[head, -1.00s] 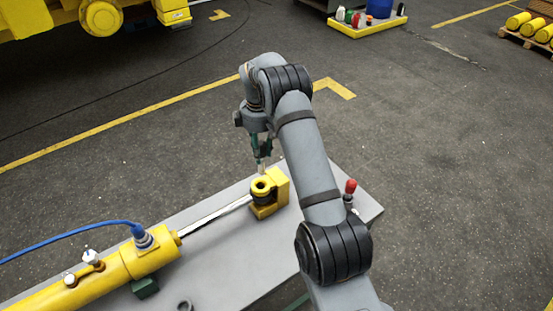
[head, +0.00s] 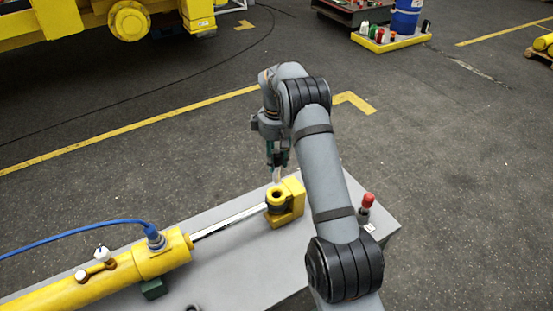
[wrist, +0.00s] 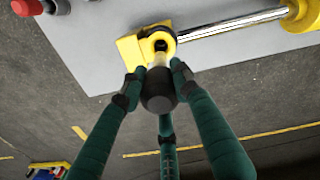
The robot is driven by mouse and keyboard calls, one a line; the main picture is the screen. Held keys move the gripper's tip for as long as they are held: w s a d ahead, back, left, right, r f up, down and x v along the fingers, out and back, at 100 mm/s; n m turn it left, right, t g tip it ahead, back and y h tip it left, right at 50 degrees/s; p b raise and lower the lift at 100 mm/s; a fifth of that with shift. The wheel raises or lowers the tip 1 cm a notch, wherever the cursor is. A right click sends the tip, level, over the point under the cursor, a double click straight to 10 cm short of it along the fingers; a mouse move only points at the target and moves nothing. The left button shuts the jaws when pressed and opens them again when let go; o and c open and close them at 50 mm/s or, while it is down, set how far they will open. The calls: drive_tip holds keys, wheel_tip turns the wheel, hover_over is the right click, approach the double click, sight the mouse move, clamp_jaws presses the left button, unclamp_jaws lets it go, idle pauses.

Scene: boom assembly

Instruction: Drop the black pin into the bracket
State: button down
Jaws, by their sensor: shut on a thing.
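My gripper (head: 277,158) is shut on the pin (wrist: 158,92), which shows a round black end between the green fingers in the wrist view (wrist: 155,88). A paler part of the pin points toward the bracket. The yellow bracket (head: 292,206) stands on the table and holds the dark rod eye (head: 277,198) of the cylinder. In the wrist view the bracket (wrist: 130,48) and its round hole lie just beyond the pin. The pin's far end is close to the hole; I cannot tell whether it touches or has entered.
The yellow cylinder (head: 165,255) lies on the grey table (head: 245,255), its bright rod (head: 230,221) running to the bracket. A blue hose (head: 75,230) rises from it. A red-topped item (head: 367,202) stands at the table's right end. The table's front middle is mostly clear.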

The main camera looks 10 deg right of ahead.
sight(277, 188)
drive_tip(key=shift+f+b, duration=5.25)
drive_tip(key=shift+f, duration=1.75)
drive_tip(key=c, duration=1.3)
unclamp_jaws()
drive_tip(key=shift+o, duration=0.4)
wheel_tip(277, 188, up, 12)
drive_tip(key=shift+s, duration=0.15)
drive_tip(key=shift+f, duration=0.1)
